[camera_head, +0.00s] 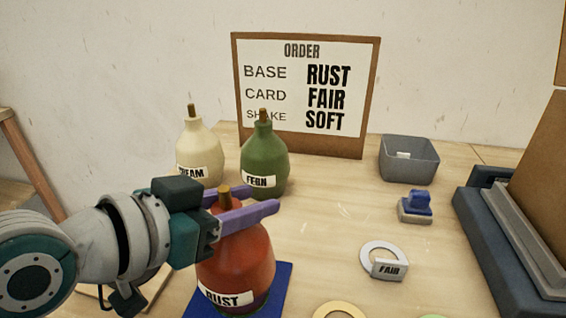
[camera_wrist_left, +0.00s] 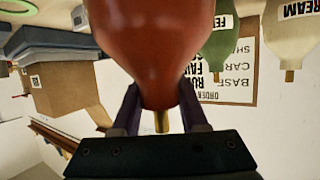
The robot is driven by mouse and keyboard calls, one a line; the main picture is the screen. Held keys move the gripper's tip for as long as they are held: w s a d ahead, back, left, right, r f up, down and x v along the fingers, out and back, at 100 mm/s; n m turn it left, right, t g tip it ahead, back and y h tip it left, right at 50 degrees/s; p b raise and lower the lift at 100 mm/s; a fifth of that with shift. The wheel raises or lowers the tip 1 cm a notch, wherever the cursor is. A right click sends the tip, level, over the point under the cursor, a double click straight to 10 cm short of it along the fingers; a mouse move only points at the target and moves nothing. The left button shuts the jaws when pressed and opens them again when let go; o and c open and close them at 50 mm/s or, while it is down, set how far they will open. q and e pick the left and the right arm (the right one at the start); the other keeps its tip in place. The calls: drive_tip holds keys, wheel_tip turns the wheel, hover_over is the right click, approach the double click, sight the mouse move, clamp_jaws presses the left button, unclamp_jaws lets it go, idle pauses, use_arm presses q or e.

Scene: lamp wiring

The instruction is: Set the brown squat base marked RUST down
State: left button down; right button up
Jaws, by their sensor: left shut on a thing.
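The reddish-brown squat base marked RUST (camera_head: 238,262) stands upright at the front, over a blue mat (camera_head: 273,290). My right gripper is not in view.
A cream base (camera_head: 200,145) and a green FERN base (camera_head: 264,160) stand behind. An order board (camera_head: 371,100) reads RUST, FAIR, SOFT. A grey bin (camera_head: 410,160), a blue-topped block (camera_head: 415,208) and a FAIR ring tag (camera_head: 388,268) lie to the right. The table centre is clear.

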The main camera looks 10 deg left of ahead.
use_arm(q)
drive_tip(key=shift+r, duration=0.1)
drive_tip(key=shift+c, duration=2.2)
unclamp_jaws()
drive_tip(key=shift+f, duration=0.25)
drive_tip(key=shift+r, duration=0.2)
drive_tip(key=shift+s+a+r, duration=0.1)
drive_tip(key=shift+s+a, duration=0.05)
drive_tip(key=shift+s, duration=0.05)
drive_tip(key=p+v, duration=0.2)
drive_tip(key=v, duration=0.9)
drive_tip(key=s+a+f+n+g+y, duration=0.1)
drive_tip(key=s+f+n+g+y, duration=0.1)
drive_tip(key=s, duration=0.5)
drive_tip(key=s+a+f+n+g+y, duration=0.1)
drive_tip(key=s+a+f+g+y, duration=0.1)
drive_tip(key=s+f+g+y, duration=0.2)
drive_tip(key=s+f+g, duration=0.1)
drive_tip(key=s+g, duration=0.1)
drive_tip(key=shift+s+f+n, duration=0.2)
drive_tip(key=shift+s+n, duration=0.2)
